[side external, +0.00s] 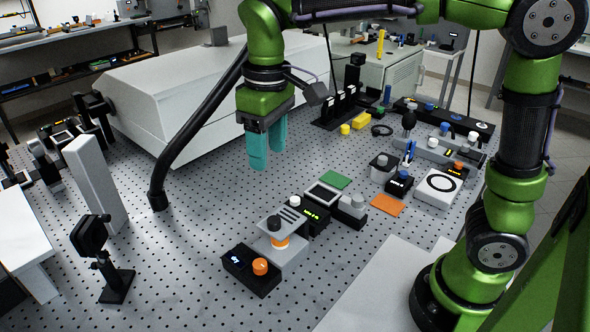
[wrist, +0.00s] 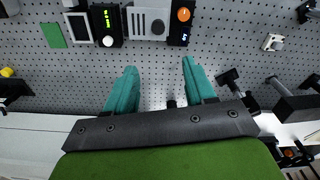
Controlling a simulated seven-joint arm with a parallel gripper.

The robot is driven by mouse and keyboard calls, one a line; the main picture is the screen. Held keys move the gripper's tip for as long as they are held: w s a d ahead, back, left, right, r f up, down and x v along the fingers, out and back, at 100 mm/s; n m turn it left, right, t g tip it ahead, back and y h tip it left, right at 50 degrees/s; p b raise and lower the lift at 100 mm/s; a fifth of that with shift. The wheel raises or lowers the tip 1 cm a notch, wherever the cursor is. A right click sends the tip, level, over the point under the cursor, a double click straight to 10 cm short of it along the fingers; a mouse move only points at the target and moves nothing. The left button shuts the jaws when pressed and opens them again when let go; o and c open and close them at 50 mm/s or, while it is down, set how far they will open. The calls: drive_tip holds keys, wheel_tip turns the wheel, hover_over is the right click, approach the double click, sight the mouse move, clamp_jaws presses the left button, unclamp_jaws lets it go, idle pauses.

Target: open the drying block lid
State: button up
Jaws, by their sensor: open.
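The drying block (side external: 290,251) is a small grey block on the perforated table, in the lower middle of the side view. Its lid looks like the slotted grey plate (side external: 287,216) with a black knob (side external: 273,223). Something orange shows just under the plate. A black box with a lit "dry" display and an orange knob (side external: 260,266) stands next to it. In the wrist view the slotted plate (wrist: 139,22) lies at the top edge, beside the box's orange knob (wrist: 183,14). My gripper (side external: 268,160) is open and empty, high above the table, behind and apart from the lid.
A black box with a lit display (side external: 315,216), a white-framed square (side external: 322,195) and a green mat (side external: 335,180) lie right of the block. A black curved arm (side external: 195,125) and a post-mounted optic (side external: 102,255) stand left. The table between is clear.

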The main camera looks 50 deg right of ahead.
sight(275, 220)
drive_tip(key=f, duration=1.5)
drive_tip(key=shift+s+d+f, duration=0.15)
drive_tip(key=shift+s+f, duration=0.15)
clamp_jaws()
